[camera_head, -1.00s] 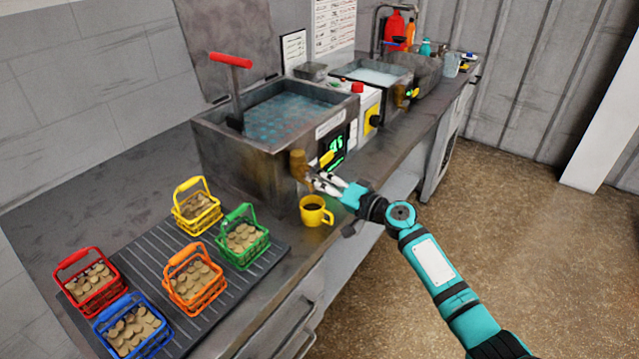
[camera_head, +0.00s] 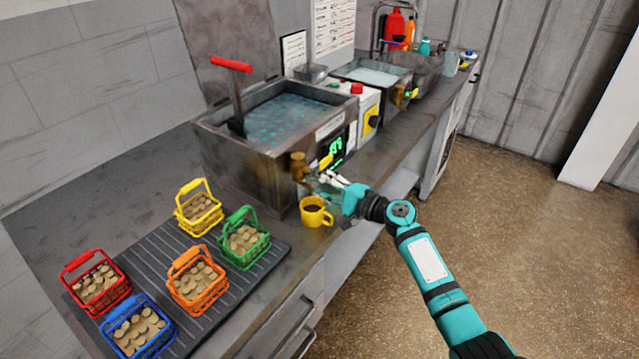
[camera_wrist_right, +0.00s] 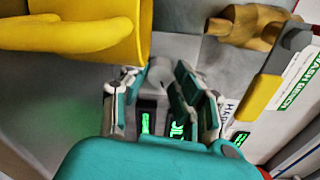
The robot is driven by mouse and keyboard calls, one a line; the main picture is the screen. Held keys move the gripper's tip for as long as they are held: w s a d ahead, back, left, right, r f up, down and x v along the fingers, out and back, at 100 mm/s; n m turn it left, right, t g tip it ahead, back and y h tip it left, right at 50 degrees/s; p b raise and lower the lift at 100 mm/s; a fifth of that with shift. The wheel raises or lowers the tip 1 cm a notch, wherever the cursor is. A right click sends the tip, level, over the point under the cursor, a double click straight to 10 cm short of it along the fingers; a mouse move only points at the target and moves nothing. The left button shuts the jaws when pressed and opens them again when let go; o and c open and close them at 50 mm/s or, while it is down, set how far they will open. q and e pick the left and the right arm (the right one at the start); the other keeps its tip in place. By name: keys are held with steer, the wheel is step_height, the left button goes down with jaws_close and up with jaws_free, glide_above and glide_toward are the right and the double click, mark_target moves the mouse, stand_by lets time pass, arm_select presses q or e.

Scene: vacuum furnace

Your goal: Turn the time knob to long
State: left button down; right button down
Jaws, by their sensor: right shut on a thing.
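My right gripper (camera_head: 333,182) is at the front of the steel bath (camera_head: 240,165), low on its control panel, just above and behind the yellow mug (camera_head: 316,216). In the right wrist view its fingers (camera_wrist_right: 158,90) are closed around a small grey knob (camera_wrist_right: 160,72), mostly hidden between them; I take it for the time knob. Its marks and setting cannot be read. The green-lit display (camera_head: 336,147) shows above the gripper; green digits also show between the fingers in the wrist view (camera_wrist_right: 176,130). My left gripper is out of view.
The mug also shows close beside the fingers in the wrist view (camera_wrist_right: 90,35). A brass tap (camera_head: 299,166) with a yellow lever is next to the gripper. Several coloured baskets of discs stand on the ribbed mat (camera_head: 240,285). The floor (camera_head: 520,230) is clear.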

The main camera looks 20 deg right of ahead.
stand_by(0.4)
steer(key=c, duration=1)
jaws_free()
steer(key=shift+d, duration=0.1)
steer(key=v, duration=1.2)
steer(key=shift+f, duration=0.15)
